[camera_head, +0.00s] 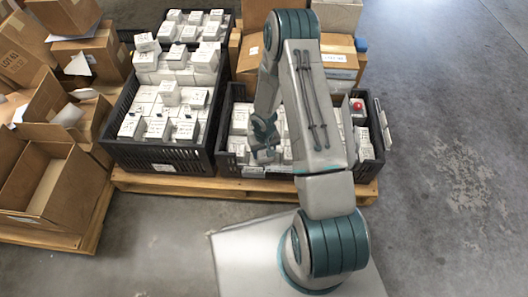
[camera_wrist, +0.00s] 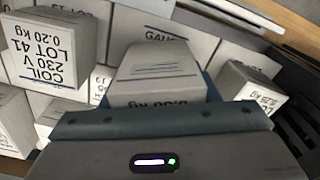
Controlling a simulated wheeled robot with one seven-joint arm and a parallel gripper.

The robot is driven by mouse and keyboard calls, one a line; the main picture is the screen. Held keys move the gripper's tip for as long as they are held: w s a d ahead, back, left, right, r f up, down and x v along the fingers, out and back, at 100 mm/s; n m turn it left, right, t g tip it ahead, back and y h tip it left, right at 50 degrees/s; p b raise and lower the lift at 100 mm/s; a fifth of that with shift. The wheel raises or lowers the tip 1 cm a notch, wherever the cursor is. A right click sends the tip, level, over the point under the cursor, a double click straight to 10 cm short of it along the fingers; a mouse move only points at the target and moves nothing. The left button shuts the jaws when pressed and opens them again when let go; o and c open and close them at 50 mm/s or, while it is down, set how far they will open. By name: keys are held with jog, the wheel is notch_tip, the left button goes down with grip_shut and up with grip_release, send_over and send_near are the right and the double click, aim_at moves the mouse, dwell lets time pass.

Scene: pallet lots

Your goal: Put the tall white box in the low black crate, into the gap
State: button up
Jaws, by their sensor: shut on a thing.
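The low black crate (camera_head: 368,168) stands on a wooden pallet and holds several white boxes. My arm crosses in front of its middle and hides part of it. My gripper (camera_head: 264,150) is over the left front part of this crate, pointing down. In the wrist view my gripper (camera_wrist: 160,108) is shut on a white box (camera_wrist: 155,72) with upside-down print on its face. Other white boxes lie around and below it. The held box's lower part is hidden by the gripper. I cannot make out the gap in either view.
A fuller black crate (camera_head: 155,158) with stacked white boxes stands close on the left. Open cardboard boxes (camera_head: 45,185) fill the far left. Cardboard boxes (camera_head: 338,62) stand behind the low crate. A red round thing (camera_head: 357,106) sits at its right. The floor on the right is clear.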

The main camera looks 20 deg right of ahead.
jog(key=shift+f, duration=0.1)
jog(key=o, duration=1.2)
jog(key=shift+o, duration=0.2)
